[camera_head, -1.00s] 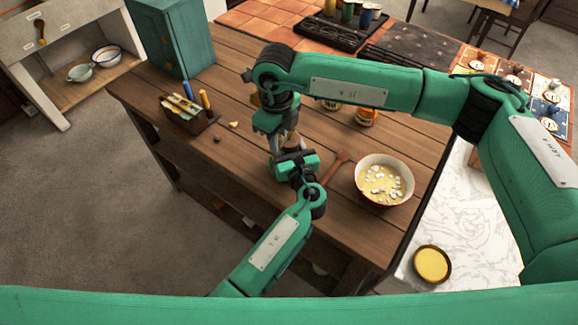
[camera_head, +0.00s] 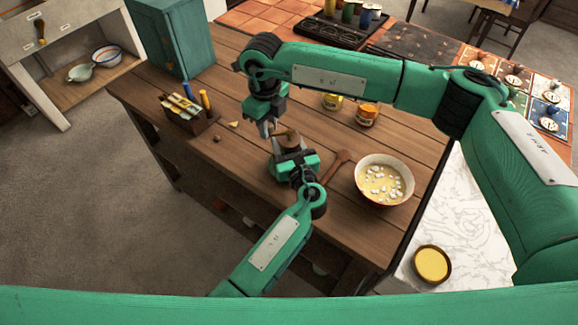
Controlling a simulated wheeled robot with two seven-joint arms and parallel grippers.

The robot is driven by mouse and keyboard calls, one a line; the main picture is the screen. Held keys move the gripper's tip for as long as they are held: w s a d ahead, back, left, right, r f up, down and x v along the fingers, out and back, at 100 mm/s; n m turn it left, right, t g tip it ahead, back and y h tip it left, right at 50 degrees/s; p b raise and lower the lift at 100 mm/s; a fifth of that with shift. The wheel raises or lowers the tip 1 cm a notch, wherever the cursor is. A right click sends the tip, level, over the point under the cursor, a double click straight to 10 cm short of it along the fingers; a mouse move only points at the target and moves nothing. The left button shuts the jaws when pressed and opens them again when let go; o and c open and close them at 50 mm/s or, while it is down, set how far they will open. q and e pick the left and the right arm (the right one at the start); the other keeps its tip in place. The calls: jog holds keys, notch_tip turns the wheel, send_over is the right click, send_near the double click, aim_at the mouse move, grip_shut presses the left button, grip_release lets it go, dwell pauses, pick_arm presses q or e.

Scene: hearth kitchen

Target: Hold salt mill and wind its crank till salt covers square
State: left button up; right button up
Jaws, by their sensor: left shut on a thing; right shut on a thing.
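The salt mill (camera_head: 288,143) is a small brown wooden body on the plank table, mostly hidden behind my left gripper. My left gripper (camera_head: 287,151) comes from the near side and is shut on the mill's body. My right gripper (camera_head: 269,131) is above and just left of the mill's top, its fingers pointing down. It is shut on the mill's crank (camera_head: 282,132), of which only a thin part shows. I cannot make out the square or any salt on it.
A bowl (camera_head: 361,190) of yellow soup with white pieces stands right of the mill, beside a wooden spoon (camera_head: 338,166). Two jars (camera_head: 333,102) (camera_head: 367,114) stand behind. A wooden caddy (camera_head: 193,123) is at left, with small bits near it. The table's near left is clear.

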jog(key=shift+w+f, duration=0.1)
jog(key=shift+w, duration=0.7)
jog(key=shift+d, duration=0.1)
jog(key=shift+w+d, duration=0.3)
jog(key=shift+w, duration=0.35)
jog(key=shift+w+d, duration=0.3)
jog(key=shift+w, duration=0.35)
jog(key=shift+w+d, duration=0.35)
jog(key=shift+d, duration=0.3)
jog(key=shift+w+d, duration=0.35)
jog(key=shift+d, duration=0.3)
jog(key=shift+f, duration=0.1)
